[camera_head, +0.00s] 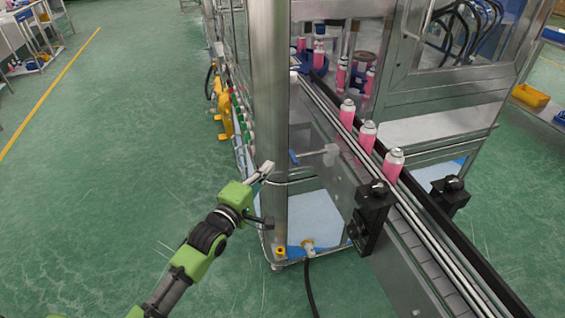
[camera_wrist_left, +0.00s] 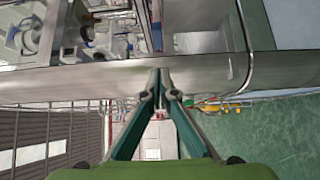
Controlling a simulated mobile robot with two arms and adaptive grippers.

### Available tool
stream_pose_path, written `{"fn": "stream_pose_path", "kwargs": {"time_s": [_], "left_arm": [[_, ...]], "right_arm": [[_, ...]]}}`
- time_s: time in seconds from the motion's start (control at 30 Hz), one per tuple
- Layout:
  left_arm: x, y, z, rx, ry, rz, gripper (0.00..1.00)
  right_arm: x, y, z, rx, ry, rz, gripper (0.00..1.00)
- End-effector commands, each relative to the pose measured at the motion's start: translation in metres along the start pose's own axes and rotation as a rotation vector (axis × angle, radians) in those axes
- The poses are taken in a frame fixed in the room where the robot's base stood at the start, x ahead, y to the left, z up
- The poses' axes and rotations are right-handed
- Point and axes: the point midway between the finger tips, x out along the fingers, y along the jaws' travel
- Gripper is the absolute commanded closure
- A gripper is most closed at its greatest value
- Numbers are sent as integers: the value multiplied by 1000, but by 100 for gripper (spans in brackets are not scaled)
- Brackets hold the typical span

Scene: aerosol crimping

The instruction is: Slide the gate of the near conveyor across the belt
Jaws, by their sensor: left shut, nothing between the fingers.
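The near conveyor (camera_head: 419,262) runs from the lower right into the machine, with pink aerosol cans with silver tops (camera_head: 392,170) standing in a row on its belt. A grey rod fitting with a blue end (camera_head: 318,154) sticks out from the conveyor's left side; it looks like the gate, but I cannot be certain. My left gripper (camera_head: 266,170) is shut and empty, left of this fitting and close to the steel corner post (camera_head: 270,110). In the left wrist view its fingertips (camera_wrist_left: 160,88) meet in front of a steel bar; contact is unclear. My right gripper is out of view.
Black sensor blocks (camera_head: 371,215) flank the belt. The upright post stands between my left gripper and the machine's inside. A black hose (camera_head: 311,288) lies on the floor below. The green floor (camera_head: 100,190) at left is clear.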

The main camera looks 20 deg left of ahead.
Motion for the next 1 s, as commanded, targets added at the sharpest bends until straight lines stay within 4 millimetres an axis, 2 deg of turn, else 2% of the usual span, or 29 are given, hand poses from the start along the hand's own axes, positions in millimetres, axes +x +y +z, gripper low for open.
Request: {"fn": "stream_pose_path", "kwargs": {"time_s": [0.07, 0.1, 0.23, 0.4, 0.8, 1.0], "left_arm": [[16, 3, 0, 1, 0, 2, 100], [19, 3, 8, -3, -1, 1, 100], [31, 2, 20, -3, 0, 1, 100], [38, 0, 27, -1, 0, 0, 100], [40, 0, 30, 0, 0, 0, 100], [65, 0, 54, -7, 0, 3, 100]], "right_arm": [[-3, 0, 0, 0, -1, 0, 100], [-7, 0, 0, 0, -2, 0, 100], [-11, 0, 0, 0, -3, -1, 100], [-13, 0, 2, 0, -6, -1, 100], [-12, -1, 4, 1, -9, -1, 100], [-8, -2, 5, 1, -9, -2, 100]]}}
